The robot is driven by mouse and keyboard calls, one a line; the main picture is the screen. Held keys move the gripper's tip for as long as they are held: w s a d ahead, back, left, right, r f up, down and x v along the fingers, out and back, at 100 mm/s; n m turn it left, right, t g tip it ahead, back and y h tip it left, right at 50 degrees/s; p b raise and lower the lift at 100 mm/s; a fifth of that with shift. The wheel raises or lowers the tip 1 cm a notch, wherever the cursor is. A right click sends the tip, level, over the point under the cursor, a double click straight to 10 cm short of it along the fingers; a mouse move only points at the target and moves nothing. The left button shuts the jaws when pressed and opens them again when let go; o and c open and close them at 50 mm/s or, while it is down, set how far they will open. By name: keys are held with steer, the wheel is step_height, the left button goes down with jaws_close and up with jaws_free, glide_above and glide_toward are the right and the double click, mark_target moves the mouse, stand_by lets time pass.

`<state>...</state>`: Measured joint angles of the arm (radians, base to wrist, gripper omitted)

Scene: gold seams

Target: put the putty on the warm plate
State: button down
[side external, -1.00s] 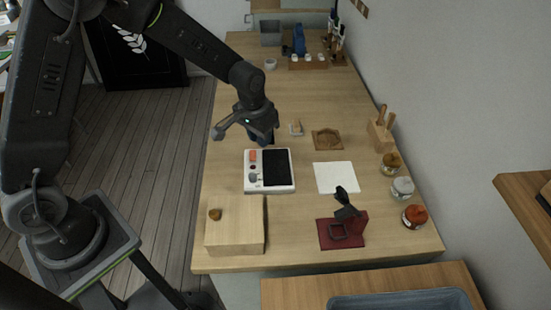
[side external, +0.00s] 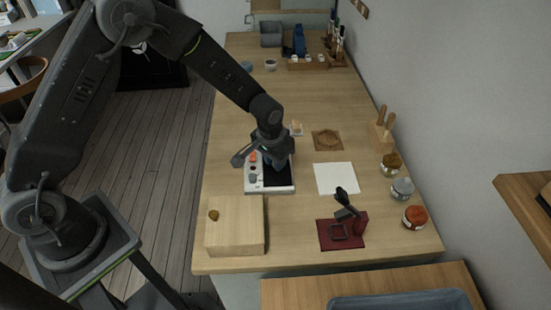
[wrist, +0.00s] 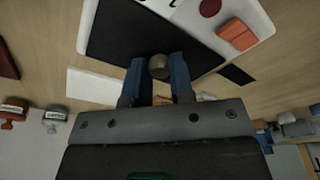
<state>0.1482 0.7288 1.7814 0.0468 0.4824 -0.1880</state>
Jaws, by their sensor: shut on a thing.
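The warm plate (side external: 286,186) is a white device with a black flat surface and an orange block at one corner. It sits mid-table, and its black surface shows in the wrist view (wrist: 120,35). My gripper (side external: 274,169) is over that black surface. In the wrist view my gripper (wrist: 158,72) has its blue fingers shut on a small round grey-brown lump, the putty (wrist: 159,66). The putty is hidden in the side view. I cannot tell whether it touches the plate.
A pale wooden block (side external: 236,238) carries a small brown lump (side external: 213,215). White paper (side external: 336,178), a dark red stand (side external: 329,241) and several jars (side external: 402,188) lie to the right. A brown square tray (side external: 327,133) is behind. The front table edge is clear.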

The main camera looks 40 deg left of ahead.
mark_target(271, 171)
steer(key=c, duration=1)
jaws_free()
steer(key=shift+f, duration=0.1)
steer(key=s+a+r, duration=0.1)
steer(key=s+r, duration=0.2)
steer(key=r, duration=0.6)
steer(key=s+a+r, duration=0.1)
steer(key=s+r, duration=0.2)
steer(key=r, duration=0.7)
steer(key=s+a+r+t, duration=0.1)
steer(key=s+r, duration=0.1)
steer(key=s, duration=0.4)
steer(key=s+a+r+t, duration=0.1)
steer(key=s+a+r, duration=0.1)
steer(key=s, duration=0.5)
steer(key=s+a+r+t, duration=0.1)
steer(key=s+r, duration=0.2)
steer(key=s, duration=0.3)
steer(key=shift+s+a+r+t, duration=0.25)
steer(key=shift+r+t, duration=0.1)
steer(key=shift+t, duration=0.05)
